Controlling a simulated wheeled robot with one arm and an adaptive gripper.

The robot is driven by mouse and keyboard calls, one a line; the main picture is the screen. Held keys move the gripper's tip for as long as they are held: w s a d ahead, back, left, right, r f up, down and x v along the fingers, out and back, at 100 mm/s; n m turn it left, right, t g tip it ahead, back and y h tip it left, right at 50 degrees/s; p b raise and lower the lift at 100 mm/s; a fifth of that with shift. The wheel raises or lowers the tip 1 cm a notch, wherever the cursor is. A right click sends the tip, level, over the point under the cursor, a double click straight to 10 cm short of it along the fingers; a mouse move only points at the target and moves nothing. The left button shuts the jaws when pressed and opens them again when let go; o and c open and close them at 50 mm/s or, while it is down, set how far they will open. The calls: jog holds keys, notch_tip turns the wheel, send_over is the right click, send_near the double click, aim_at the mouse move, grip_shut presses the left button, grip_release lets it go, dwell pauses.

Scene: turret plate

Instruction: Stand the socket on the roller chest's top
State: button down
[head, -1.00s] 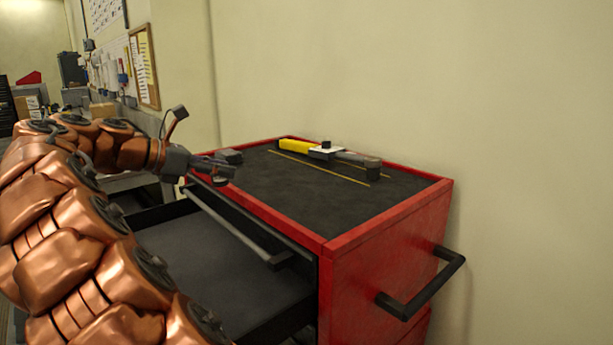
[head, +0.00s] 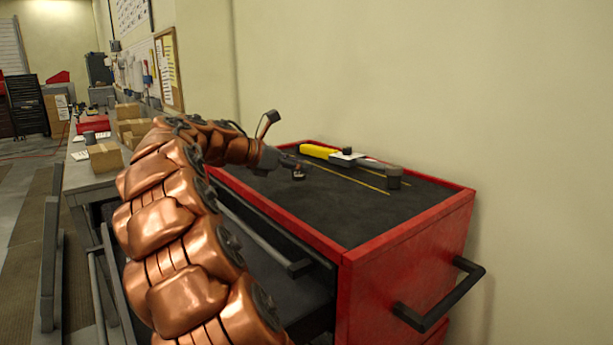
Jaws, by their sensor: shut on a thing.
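The red roller chest has a dark mat top (head: 345,215) with a raised red rim. My gripper (head: 298,172) is over the back left part of this top, at the end of my copper arm. It is shut on a small dark thing, which I take to be the socket; the fingers mostly hide it. I cannot tell whether it touches the mat or hangs just above it.
A yellow-handled tool (head: 320,151) lies along the back of the top, with a dark cylindrical piece (head: 394,178) at its right end. The front of the top is clear. A drawer (head: 290,290) stands open below. A side handle (head: 440,295) juts out right. A wall is behind.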

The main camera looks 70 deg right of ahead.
aim_at(302, 177)
jog(key=shift+s+d, duration=0.15)
jog(key=shift+d, duration=0.1)
jog(key=shift+s+d+f, duration=0.1)
jog(key=shift+d+f, duration=0.05)
jog(key=shift+f, duration=0.75)
jog(key=shift+s+d+f, duration=0.1)
jog(key=shift+d+f, duration=0.05)
jog(key=shift+f, duration=0.75)
jog(key=shift+f+p, duration=0.15)
jog(key=shift+p, duration=0.2)
jog(key=c, duration=0.7)
grip_release()
jog(key=shift+c, duration=0.2)
jog(key=shift+w+a+r, duration=0.15)
jog(key=shift+w+r, duration=0.05)
jog(key=b+v, duration=0.1)
jog(key=v, duration=1)
jog(key=shift+w+a+r, duration=0.1)
jog(key=shift+w+a, duration=0.1)
jog(key=shift+a, duration=0.05)
